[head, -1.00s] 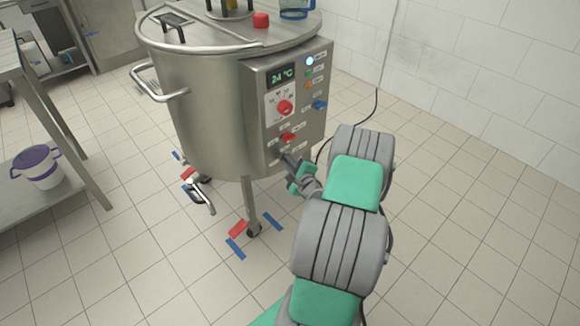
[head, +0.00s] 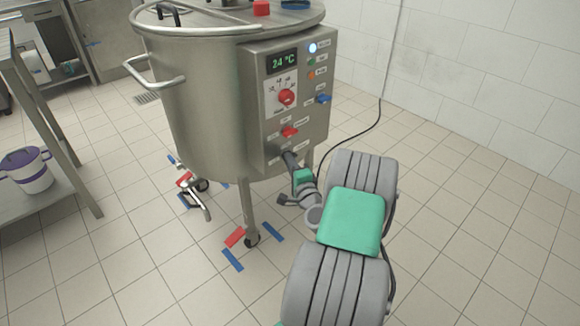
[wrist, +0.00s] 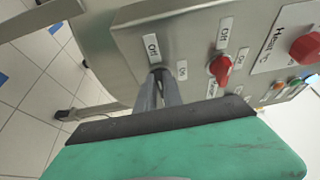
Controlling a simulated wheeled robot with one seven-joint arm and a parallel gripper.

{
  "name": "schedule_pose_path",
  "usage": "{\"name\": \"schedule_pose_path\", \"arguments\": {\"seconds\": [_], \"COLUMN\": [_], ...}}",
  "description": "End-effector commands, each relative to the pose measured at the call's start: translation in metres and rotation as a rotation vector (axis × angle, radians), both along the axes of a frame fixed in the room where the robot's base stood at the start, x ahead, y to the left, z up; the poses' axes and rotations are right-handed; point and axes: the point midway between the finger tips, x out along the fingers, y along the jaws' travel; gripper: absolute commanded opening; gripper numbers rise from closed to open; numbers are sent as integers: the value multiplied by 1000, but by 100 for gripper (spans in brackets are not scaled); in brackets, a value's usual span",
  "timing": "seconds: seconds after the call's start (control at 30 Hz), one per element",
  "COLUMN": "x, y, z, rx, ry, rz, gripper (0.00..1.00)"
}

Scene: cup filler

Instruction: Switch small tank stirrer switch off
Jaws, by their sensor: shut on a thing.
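The steel tank (head: 200,105) carries a control panel (head: 266,150) on its right side. The small tank stirrer switch (wrist: 158,72), a small dark knob low on the panel, sits between an "Off" and an "On" label in the wrist view. My gripper (head: 286,156) is at the panel's lower left edge, below a red switch (head: 290,132). In the wrist view my gripper (wrist: 160,82) has its fingers close together around the dark switch. The fingers hide most of the switch, so its exact setting cannot be told.
The red switch (wrist: 220,68) is close to the right of the fingers. A red dial (head: 286,97), a display reading 24 °C (head: 282,61) and a blue switch (head: 323,99) are higher up. A table with a white bucket (head: 28,170) stands left. Floor at right is clear.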

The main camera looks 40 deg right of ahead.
Motion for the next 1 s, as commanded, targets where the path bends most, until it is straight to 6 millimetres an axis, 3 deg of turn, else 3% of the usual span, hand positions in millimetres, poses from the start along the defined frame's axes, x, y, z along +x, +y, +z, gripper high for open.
{"name": "schedule_pose_path", "arguments": {"seconds": [0.37, 0.4, 0.63, 0.87, 1.0], "x": [0, 0, 0, 0, -12], "y": [-1, -1, -1, 0, 3], "z": [0, 0, 0, 0, -1], "rx": [-8, -8, -6, -5, -1], "ry": [1, 1, 0, 1, 3], "rz": [-2, -2, -1, 0, -3], "gripper": [0, 13, 31, 33, 33]}}
